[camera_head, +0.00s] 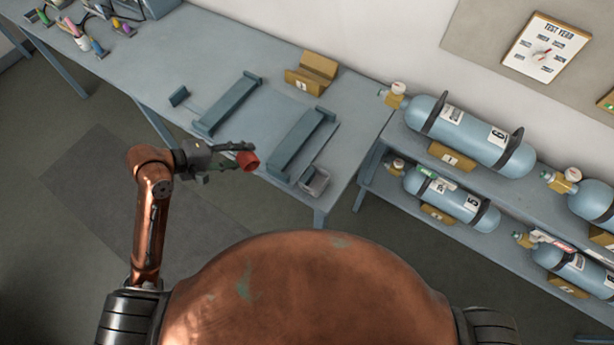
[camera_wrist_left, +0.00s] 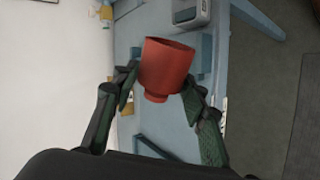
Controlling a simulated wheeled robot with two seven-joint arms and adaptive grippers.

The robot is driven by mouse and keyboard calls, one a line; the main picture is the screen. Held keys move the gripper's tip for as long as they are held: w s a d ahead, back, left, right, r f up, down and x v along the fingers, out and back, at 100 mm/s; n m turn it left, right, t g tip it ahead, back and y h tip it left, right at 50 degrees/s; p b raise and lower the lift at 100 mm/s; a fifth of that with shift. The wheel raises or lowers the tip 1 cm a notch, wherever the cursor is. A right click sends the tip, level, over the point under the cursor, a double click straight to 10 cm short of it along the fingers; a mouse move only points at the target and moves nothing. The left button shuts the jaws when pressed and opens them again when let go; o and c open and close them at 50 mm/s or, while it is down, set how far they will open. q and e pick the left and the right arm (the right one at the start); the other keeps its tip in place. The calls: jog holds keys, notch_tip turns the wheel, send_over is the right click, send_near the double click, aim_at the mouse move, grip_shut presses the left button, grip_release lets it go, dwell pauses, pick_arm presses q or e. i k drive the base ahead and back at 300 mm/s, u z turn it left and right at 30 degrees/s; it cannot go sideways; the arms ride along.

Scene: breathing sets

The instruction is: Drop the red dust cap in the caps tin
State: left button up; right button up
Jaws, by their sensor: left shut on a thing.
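The red dust cap (camera_head: 248,161) is held between the fingertips of my left gripper (camera_head: 236,160), in the air beyond the front edge of the bench. In the left wrist view the cap (camera_wrist_left: 165,68) fills the space between the two fingers of my left gripper (camera_wrist_left: 160,85), which is shut on it. The small grey metal tin (camera_head: 314,181) stands at the bench's front right corner, to the right of the cap and apart from it. The tin (camera_wrist_left: 191,12) also shows at the top of the left wrist view, partly cut off. My right gripper is not in view.
The blue-grey bench (camera_head: 255,125) carries two long cradles (camera_head: 228,103), (camera_head: 302,143) and a tan block (camera_head: 312,73). A rack with several cylinders (camera_head: 470,135) stands to the right. Small coloured items lie at the bench's far left. Open floor lies before the bench.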

aim_at(320, 177)
jog(key=k, duration=0.5)
jog(key=z, duration=1.2)
jog(key=i, duration=0.95)
jog(key=u, duration=2)
